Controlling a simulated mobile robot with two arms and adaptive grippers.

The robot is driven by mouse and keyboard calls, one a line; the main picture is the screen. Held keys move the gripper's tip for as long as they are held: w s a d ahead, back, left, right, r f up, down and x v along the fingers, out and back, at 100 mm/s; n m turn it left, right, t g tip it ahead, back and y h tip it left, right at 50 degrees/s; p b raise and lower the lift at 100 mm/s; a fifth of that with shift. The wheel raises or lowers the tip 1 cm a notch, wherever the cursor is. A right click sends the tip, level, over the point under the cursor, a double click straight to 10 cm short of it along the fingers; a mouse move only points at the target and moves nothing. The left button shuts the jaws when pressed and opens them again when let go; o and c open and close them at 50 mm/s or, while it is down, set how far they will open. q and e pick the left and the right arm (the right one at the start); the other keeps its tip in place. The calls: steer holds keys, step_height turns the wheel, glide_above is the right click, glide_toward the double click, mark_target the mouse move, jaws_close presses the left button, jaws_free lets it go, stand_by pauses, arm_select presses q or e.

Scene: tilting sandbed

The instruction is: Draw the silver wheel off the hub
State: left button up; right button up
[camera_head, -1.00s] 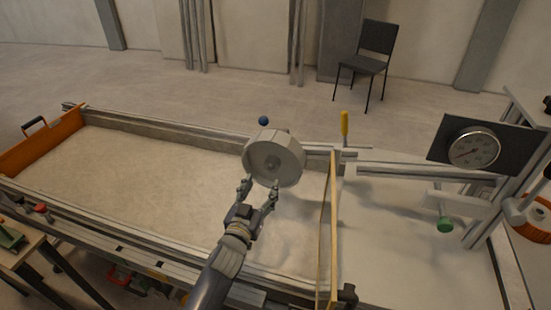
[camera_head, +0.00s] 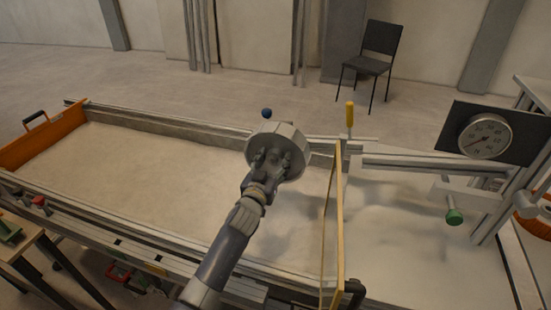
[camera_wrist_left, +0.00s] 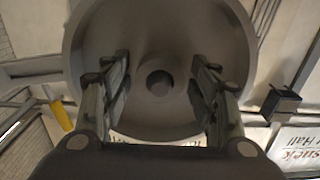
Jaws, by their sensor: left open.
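The silver wheel (camera_head: 291,140) is a thick grey disc above the sandbed, with its face towards me. In the left wrist view the wheel (camera_wrist_left: 160,30) fills the middle, with its round centre boss (camera_wrist_left: 160,83) between my fingers. My left gripper (camera_head: 268,158) is open in front of the wheel's face. In the wrist view its fingers (camera_wrist_left: 160,85) stand apart on either side of the boss, with a gap on both sides. I cannot tell whether the fingertips touch the face. The hub's mount behind the wheel is mostly hidden. My right gripper is not in view.
The sandbed (camera_head: 110,178) lies below, with a wooden board (camera_head: 333,235) across it to the right. A yellow handle (camera_head: 350,114) and a blue ball (camera_head: 266,113) are near the wheel. A dial gauge (camera_head: 486,136) and a green knob (camera_head: 454,216) are at the right.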

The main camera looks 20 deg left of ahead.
arm_select(q)
steer(key=shift+s+r, duration=0.1)
steer(key=shift+c, duration=1.7)
steer(key=c, duration=0.4)
steer(key=shift+r, duration=0.2)
steer(key=shift+c, duration=1.1)
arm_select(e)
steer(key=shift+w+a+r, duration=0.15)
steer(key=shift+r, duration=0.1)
arm_select(q)
steer(key=shift+s+p, duration=0.8)
steer(key=shift+s, duration=0.7)
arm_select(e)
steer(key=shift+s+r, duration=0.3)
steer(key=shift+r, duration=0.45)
arm_select(q)
steer(key=shift+s+p, duration=0.2)
steer(key=shift+p, duration=0.15)
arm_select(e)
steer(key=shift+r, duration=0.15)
